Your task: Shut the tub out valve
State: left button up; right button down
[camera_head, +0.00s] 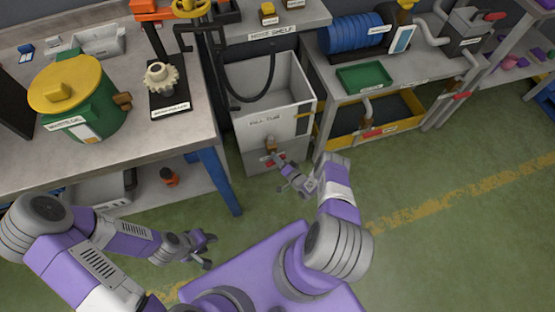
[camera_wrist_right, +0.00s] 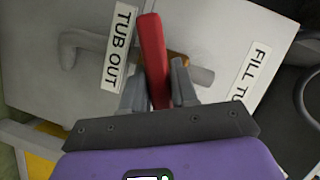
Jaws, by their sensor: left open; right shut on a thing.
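The tub out valve shows in the right wrist view as a red lever (camera_wrist_right: 152,45) over a brass body (camera_wrist_right: 178,59), beside a "TUB OUT" label (camera_wrist_right: 118,48). The lever lies across the grey pipe (camera_wrist_right: 88,42). My right gripper (camera_wrist_right: 158,90) is shut on the lever, one finger on each side. In the head view the brass valve (camera_head: 271,146) sits low on the front of the white fill tub (camera_head: 294,125), with my right gripper (camera_head: 275,163) at it. My left gripper (camera_head: 208,249) is open and empty, low above the floor.
A workbench (camera_head: 140,145) with a blue leg (camera_head: 217,180) stands left of the tub. A yellow-edged bin (camera_head: 405,124) sits under the right bench. A dark hose (camera_head: 262,95) hangs into the tub. Green floor to the right is clear.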

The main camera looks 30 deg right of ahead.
jog(key=m, duration=0.1)
jog(key=m+t, duration=0.1)
jog(key=m, duration=0.2)
jog(key=shift+s+a+f+t+y, duration=0.1)
jog(key=shift+f+t+y, duration=0.25)
jog(key=shift+t+y, duration=0.05)
jog(key=shift+m, duration=0.4)
jog(key=c, duration=1)
grip_release()
jog(key=shift+o, duration=0.2)
jog(key=s+d+p, duration=0.1)
jog(key=s, duration=0.6)
jog(key=shift+s+d, duration=0.15)
jog(key=shift+s, duration=0.1)
